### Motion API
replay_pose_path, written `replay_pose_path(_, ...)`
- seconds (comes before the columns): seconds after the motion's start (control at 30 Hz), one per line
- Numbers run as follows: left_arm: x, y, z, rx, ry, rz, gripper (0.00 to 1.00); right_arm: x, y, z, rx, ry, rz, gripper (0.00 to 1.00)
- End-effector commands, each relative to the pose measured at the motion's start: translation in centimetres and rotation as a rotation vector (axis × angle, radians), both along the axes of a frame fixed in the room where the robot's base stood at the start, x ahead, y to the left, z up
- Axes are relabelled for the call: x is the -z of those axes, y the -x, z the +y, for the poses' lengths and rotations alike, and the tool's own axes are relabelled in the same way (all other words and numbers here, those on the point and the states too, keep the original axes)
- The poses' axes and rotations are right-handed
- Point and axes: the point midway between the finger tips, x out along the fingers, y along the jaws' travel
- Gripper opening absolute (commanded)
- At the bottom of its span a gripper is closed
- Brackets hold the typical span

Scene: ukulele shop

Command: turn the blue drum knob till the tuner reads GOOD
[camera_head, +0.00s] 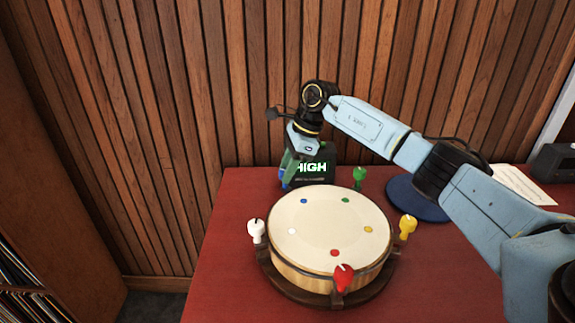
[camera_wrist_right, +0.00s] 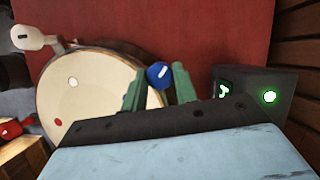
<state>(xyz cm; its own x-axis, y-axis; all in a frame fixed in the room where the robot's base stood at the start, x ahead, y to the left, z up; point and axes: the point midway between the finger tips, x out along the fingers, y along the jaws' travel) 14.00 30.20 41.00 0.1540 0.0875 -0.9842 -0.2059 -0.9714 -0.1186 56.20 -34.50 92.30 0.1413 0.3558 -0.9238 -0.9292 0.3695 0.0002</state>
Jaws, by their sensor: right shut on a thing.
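The drum (camera_head: 330,225) has a cream head with coloured dots and stands on a dark base on the red table. The blue knob (camera_wrist_right: 157,75) shows in the right wrist view between the green fingers of my right gripper (camera_wrist_right: 157,85). In the head view my right gripper (camera_head: 287,176) reaches down at the drum's back left, shut on the blue knob, which it mostly hides. The tuner (camera_head: 313,168) behind the drum reads HIGH; it also shows in the right wrist view (camera_wrist_right: 255,85), its display partly hidden. My left gripper is not in view.
Other knobs around the drum are white (camera_head: 256,230), red (camera_head: 343,275), yellow (camera_head: 407,226) and green (camera_head: 359,177). A dark blue round mat (camera_head: 415,205), a paper (camera_head: 522,184) and a dark box (camera_head: 555,162) are at right. The table (camera_head: 222,225) is clear at left.

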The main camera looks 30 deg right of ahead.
Motion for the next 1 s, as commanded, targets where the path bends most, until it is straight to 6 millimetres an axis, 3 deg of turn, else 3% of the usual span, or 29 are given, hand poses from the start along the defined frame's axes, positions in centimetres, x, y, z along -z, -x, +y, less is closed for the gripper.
replay_pose_path(0.7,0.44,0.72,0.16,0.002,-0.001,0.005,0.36,-0.04,-0.07,-0.02,-0.092,0.000,-0.001,0.06)
replay_pose_path(0.73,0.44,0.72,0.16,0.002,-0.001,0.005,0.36,-0.03,-0.06,-0.03,-0.091,0.000,-0.001,0.33)
replay_pose_path(0.87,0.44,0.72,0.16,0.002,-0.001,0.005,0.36,-0.03,-0.06,-0.03,-0.091,0.000,-0.001,0.49)
replay_pose_path(1.0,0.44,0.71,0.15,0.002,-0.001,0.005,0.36,-0.02,-0.06,-0.03,-0.091,0.000,-0.001,0.50)
